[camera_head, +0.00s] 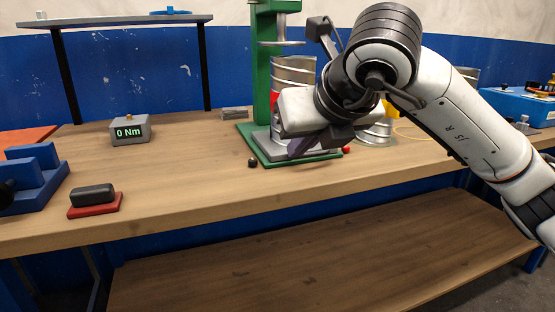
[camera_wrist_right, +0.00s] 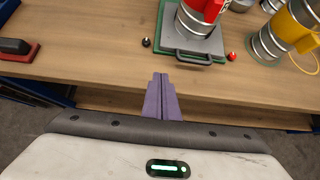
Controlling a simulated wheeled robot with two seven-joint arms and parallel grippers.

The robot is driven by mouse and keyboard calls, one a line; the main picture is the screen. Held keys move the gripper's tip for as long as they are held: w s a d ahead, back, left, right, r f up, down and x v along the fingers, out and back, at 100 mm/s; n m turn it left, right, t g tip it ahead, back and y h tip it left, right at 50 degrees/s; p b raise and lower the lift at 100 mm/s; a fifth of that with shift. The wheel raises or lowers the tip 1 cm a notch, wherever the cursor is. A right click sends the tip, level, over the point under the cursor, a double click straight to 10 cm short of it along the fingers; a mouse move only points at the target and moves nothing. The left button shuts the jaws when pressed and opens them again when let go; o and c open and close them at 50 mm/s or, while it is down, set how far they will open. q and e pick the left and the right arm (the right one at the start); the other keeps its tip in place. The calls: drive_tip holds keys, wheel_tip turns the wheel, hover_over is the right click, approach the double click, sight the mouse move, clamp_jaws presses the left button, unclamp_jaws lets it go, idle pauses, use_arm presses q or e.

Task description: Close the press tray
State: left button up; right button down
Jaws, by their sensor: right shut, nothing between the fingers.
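The green press (camera_head: 262,60) stands at the back middle of the bench. Its grey tray (camera_wrist_right: 212,46) lies on the green base in the right wrist view, with a dark handle (camera_wrist_right: 194,58) along its front edge. A metal duct piece (camera_head: 294,70) with a red part (camera_wrist_right: 206,8) stands on the tray. My right gripper (camera_head: 297,148) is shut and empty in front of the press, and hides part of the tray and the handle in the head view. In the right wrist view its purple fingers (camera_wrist_right: 160,78) appear apart from the handle, to its lower left. My left gripper is not in view.
A black knob (camera_head: 252,162) and a red knob (camera_head: 346,150) flank the base. A duct with a yellow part (camera_wrist_right: 291,27) stands right of the press. A torque display (camera_head: 130,130), a black block on a red base (camera_head: 94,196) and a blue fixture (camera_head: 38,178) are left. The front middle bench is clear.

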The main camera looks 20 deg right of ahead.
drive_tip(key=x, duration=0.9)
drive_tip(key=shift+f+b, duration=0.15)
drive_tip(key=shift+b, duration=0.15)
drive_tip(key=shift+w+a+r, duration=0.1)
drive_tip(key=shift+w+r, duration=0.1)
drive_tip(key=shift+w, duration=1.65)
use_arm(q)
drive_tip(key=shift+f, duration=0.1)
